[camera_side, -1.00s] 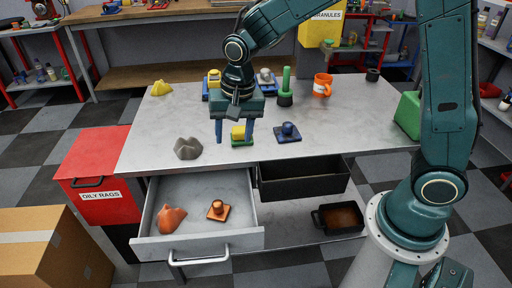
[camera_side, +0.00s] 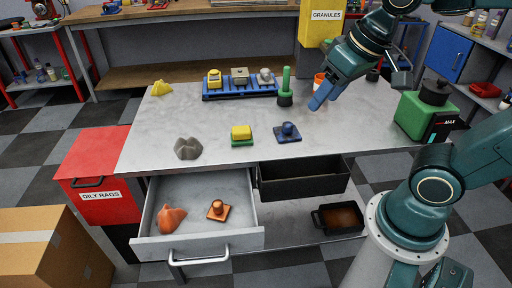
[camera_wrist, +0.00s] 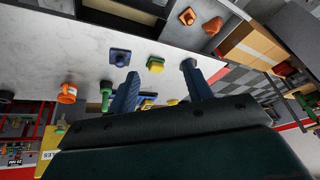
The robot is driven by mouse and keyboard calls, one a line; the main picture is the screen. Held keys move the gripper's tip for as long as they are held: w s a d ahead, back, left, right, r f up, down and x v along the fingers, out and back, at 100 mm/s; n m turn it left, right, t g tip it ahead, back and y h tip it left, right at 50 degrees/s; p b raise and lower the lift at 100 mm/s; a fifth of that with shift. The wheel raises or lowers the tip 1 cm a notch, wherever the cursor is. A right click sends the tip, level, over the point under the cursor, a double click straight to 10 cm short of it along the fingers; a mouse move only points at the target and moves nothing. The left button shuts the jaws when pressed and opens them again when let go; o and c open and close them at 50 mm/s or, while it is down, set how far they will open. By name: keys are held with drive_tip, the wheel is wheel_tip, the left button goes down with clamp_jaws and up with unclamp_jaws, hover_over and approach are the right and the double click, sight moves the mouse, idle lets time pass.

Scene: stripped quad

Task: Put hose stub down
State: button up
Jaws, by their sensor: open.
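A short dark cylinder (camera_side: 373,75), which looks like the hose stub, stands on the bench (camera_side: 350,125) at the back right, partly behind my arm. A dark piece (camera_wrist: 6,97) at the left edge of the wrist view may be the same thing. My gripper (camera_side: 318,102) is over the right part of the bench, in front of the orange mug (camera_side: 319,80), which it partly hides. In the wrist view the two blue fingers of my gripper (camera_wrist: 160,72) stand wide apart, with nothing held between them.
A green post (camera_side: 286,88), a blue knobbed block (camera_side: 288,132), a yellow-green block (camera_side: 241,135), a grey lump (camera_side: 187,148) and a blue rack (camera_side: 240,95) stand on the bench. A green machine (camera_side: 425,118) is at right. The drawer (camera_side: 200,243) is open.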

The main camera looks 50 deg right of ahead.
drive_tip(key=shift+n+t, duration=0.4)
drive_tip(key=shift+n, duration=0.4)
drive_tip(key=s, duration=0.2)
drive_tip(key=s+d, duration=0.1)
drive_tip(key=s, duration=0.1)
drive_tip(key=shift+s, duration=0.4)
drive_tip(key=shift+c, duration=0.4)
